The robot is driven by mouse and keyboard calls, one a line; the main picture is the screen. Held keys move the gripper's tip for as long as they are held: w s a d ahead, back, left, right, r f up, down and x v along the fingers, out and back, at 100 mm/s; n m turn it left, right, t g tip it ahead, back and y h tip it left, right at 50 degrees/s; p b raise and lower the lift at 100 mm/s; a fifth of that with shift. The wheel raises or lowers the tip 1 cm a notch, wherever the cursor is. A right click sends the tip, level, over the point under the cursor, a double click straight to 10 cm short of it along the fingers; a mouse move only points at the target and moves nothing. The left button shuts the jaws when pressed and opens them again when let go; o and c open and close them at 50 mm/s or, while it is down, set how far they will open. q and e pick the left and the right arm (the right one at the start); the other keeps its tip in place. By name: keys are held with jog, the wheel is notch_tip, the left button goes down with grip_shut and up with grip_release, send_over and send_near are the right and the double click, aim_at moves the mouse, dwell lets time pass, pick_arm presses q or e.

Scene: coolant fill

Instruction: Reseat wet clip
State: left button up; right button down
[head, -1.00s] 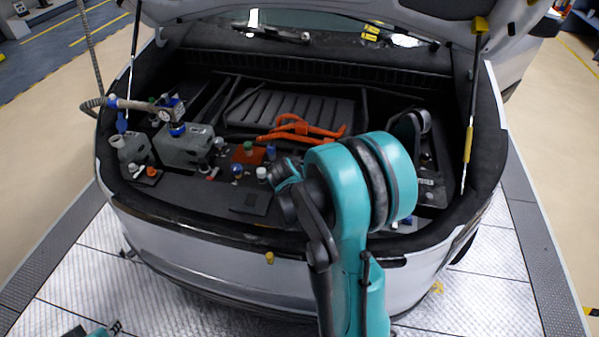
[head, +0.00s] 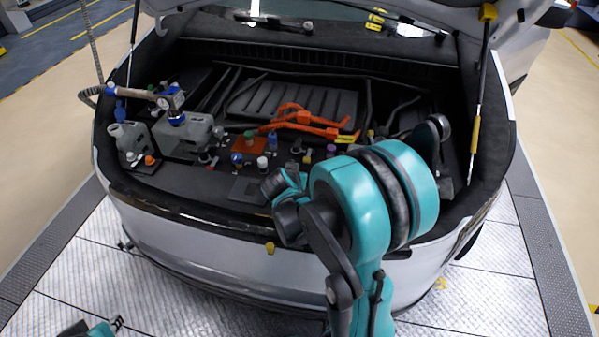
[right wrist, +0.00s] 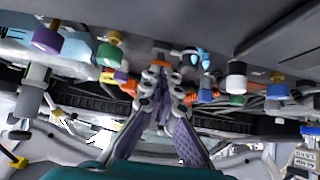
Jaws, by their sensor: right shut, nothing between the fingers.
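I cannot make out the wet clip for certain in either view. The open car bay (head: 245,187) holds several coloured caps and fittings. My right arm reaches over its front right edge, and its gripper is hidden behind the arm in the head view. In the right wrist view my right gripper (right wrist: 160,75) is shut and empty, its fingertips near an orange part whose contact I cannot tell. My left gripper (head: 117,323) is at the bottom left, low in front of the car, its small fingertips apart and empty.
Orange hoses (head: 305,119) cross the middle of the bay. A grey tank (head: 183,136) with a gauge fitting (head: 172,98) stands at the left. A strut (head: 478,105) rises at the right. A purple cap (right wrist: 47,40) and a white cap (right wrist: 236,75) show in the wrist view.

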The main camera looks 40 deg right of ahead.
jog(key=shift+s+a+f+b, duration=0.3)
jog(key=shift+f+b, duration=0.1)
jog(key=shift+f, duration=0.1)
jog(key=shift+s+a+f+b, duration=0.15)
jog(key=shift+a+f+b, duration=0.1)
jog(key=shift+f+b, duration=0.2)
jog(key=shift+f, duration=0.15)
dwell(0.5)
jog(key=shift+w+d, duration=0.5)
jog(key=shift+d, duration=0.05)
jog(key=shift+r, duration=0.25)
